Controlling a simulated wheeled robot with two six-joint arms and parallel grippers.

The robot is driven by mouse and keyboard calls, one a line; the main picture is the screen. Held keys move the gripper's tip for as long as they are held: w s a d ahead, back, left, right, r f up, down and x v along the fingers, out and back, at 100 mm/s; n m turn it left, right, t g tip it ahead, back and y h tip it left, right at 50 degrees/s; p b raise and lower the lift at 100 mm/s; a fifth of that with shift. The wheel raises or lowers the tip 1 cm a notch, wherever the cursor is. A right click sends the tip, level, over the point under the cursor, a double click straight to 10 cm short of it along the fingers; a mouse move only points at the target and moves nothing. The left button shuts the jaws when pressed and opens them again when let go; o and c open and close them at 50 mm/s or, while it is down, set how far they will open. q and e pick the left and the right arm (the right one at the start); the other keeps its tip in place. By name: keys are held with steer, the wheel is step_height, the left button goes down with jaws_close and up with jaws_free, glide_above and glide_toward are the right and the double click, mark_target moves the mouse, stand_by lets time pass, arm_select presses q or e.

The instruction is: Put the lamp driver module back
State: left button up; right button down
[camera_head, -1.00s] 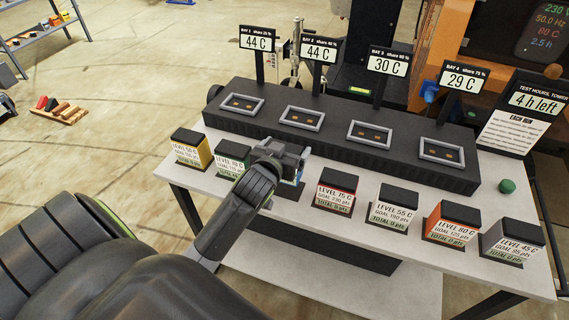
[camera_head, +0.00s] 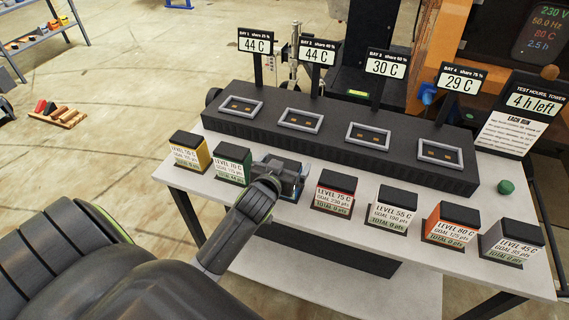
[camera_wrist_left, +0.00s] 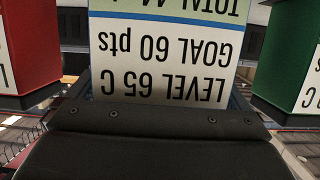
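Lamp driver modules, blocks with labels and black caps, stand in a row along the front of the white table. The one labelled Level 65 C fills the middle of the left wrist view (camera_wrist_left: 165,55), its label upside down. My left gripper (camera_head: 287,180) is in the row between the green module (camera_head: 232,163) and the red one (camera_head: 334,191). It appears shut around the 65 C module, which is level with its neighbours. In the head view that module is mostly hidden behind the gripper. Whether its base touches the table is hidden. My right gripper is not in view.
A black rack (camera_head: 400,165) with several grey-framed bays stands behind the row, temperature signs above. A yellow module (camera_head: 190,152) is at the left; white (camera_head: 391,208), orange (camera_head: 452,226) and grey (camera_head: 511,243) ones are at the right. A green knob (camera_head: 505,187) sits at the far right.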

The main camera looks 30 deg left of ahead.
arm_select(q)
steer(key=shift+r, duration=0.1)
steer(key=shift+s+r, duration=0.1)
steer(key=shift+s, duration=0.05)
steer(key=v, duration=1.1)
steer(key=shift+s, duration=0.35)
steer(key=shift+d+r, duration=0.1)
steer(key=shift+d, duration=0.05)
